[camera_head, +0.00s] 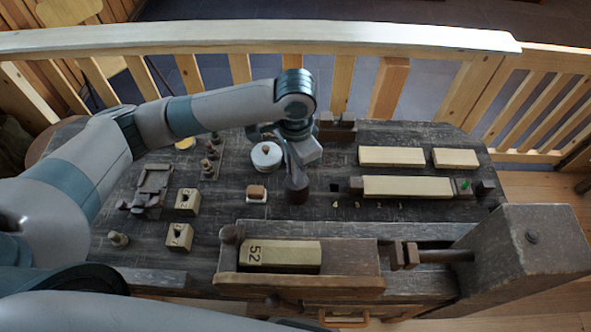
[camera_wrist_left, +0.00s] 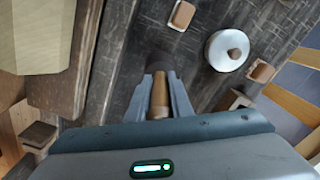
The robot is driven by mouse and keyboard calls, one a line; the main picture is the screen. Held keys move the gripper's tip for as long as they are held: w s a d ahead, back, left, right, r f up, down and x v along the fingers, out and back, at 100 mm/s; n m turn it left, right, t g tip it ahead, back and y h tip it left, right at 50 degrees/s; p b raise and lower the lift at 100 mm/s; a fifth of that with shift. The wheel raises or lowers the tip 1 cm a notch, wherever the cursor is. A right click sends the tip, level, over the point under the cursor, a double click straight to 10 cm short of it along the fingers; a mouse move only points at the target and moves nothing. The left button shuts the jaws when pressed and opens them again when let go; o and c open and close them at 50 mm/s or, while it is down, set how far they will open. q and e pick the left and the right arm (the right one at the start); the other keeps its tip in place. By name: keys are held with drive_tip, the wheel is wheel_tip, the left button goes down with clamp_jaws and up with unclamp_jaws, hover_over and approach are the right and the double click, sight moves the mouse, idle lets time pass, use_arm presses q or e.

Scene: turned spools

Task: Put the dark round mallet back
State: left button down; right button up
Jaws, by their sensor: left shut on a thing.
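The dark round mallet (camera_head: 297,191) is in my left gripper (camera_head: 294,166), near the middle of the workbench in the head view. Its dark brown head hangs downward and its handle runs up between the fingers. In the left wrist view my left gripper (camera_wrist_left: 159,98) is shut on the lighter brown handle of the mallet (camera_wrist_left: 159,103), with the dark head beyond the fingertips. I cannot tell whether the head touches the bench. My right gripper is not in view.
The dark workbench (camera_head: 330,222) carries a vice (camera_head: 365,262) with a block marked 52 (camera_head: 300,254) at the front. A white round tin (camera_head: 266,157), a small brown block (camera_head: 257,191), holed blocks (camera_head: 187,203) and pale beams (camera_head: 407,188) stand around. A square dark hole (camera_head: 336,187) lies right of the mallet.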

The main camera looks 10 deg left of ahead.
use_arm(q)
drive_tip(key=shift+f, duration=0.75)
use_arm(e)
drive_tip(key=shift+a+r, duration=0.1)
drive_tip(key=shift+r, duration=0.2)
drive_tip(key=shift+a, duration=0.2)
use_arm(q)
drive_tip(key=c, duration=1.6)
unclamp_jaws()
drive_tip(key=shift+f, duration=0.1)
